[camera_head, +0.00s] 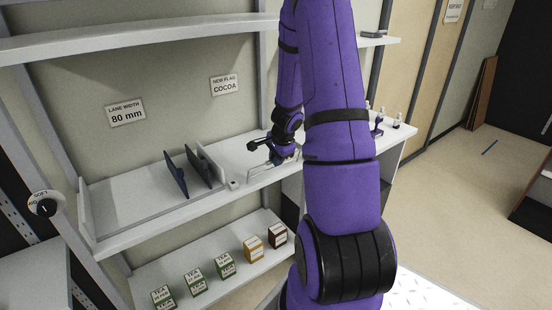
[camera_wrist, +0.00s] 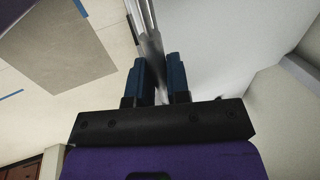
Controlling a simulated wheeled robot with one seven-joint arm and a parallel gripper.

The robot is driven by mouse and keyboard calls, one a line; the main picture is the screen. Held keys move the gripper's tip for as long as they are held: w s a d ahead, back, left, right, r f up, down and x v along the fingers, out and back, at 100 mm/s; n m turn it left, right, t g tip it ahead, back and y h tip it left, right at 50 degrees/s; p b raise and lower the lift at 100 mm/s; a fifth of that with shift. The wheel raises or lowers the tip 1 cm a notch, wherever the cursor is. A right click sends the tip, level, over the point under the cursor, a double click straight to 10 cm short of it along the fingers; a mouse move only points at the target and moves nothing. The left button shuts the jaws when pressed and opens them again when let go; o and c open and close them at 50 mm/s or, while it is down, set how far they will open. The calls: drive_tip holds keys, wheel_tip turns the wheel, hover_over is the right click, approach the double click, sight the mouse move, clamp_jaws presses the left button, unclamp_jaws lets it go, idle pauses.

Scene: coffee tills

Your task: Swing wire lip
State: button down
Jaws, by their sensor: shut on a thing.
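My gripper (camera_wrist: 159,78) shows in the wrist view with its two dark blue fingers closed on the wire lip (camera_wrist: 150,45), a thin pale metal strip running up between them. In the head view my gripper (camera_head: 279,158) is at the front edge of the upper shelf, to the right of the dark dividers. The wire lip (camera_head: 260,172) shows there as a thin frame by the shelf front, partly hidden by my gripper and arm. I cannot tell its exact angle.
Two dark dividers (camera_head: 176,175) stand on the upper shelf (camera_head: 130,208). Several tea boxes (camera_head: 194,282), an orange box (camera_head: 252,249) and a brown box (camera_head: 278,235) stand on the lower shelf. Small bottles (camera_head: 397,121) stand at the right end.

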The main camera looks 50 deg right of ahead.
drive_tip(key=shift+s+a+f, duration=0.15)
drive_tip(key=shift+s+f, duration=0.1)
drive_tip(key=shift+s, duration=0.4)
drive_tip(key=shift+s+a+f, duration=0.15)
drive_tip(key=shift+s+f, duration=0.35)
drive_tip(key=shift+s, duration=0.15)
drive_tip(key=shift+s+a+f, duration=0.15)
drive_tip(key=shift+s+f, duration=0.35)
drive_tip(key=shift+f, duration=0.15)
